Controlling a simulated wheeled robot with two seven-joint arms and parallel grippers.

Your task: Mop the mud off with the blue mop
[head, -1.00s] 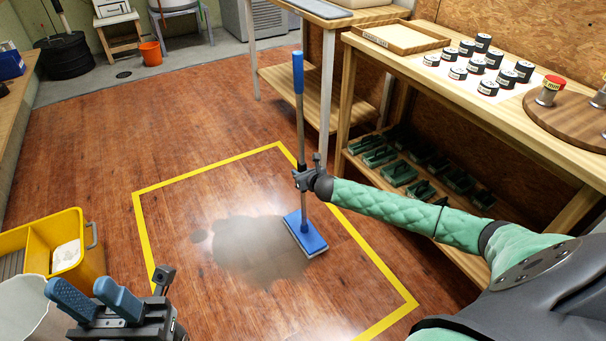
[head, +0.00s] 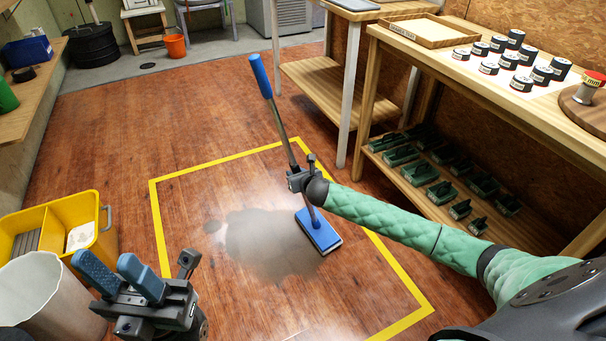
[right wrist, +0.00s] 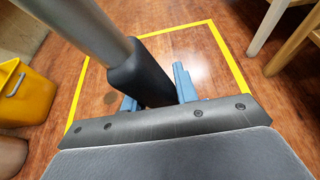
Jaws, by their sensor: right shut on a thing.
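The blue mop has a blue and grey handle (head: 277,118) and a flat blue head (head: 318,232). The head rests on the floor at the right edge of the mud (head: 262,247), a grey-brown patch with a small separate spot to its left. The handle leans, its top toward the left. My right gripper (head: 299,179) is shut on the handle's lower part. In the right wrist view the dark part of the handle (right wrist: 146,76) sits between its blue fingers. My left gripper (head: 120,276) is at the lower left, its fingers apart and empty, away from the mop.
Yellow tape (head: 160,222) frames the muddy floor. A yellow bucket (head: 85,222) and a pale bin (head: 42,290) stand at left, close to my left gripper. A wooden workbench (head: 450,85) with jars and a lower shelf stands at right. Floor behind the tape is clear.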

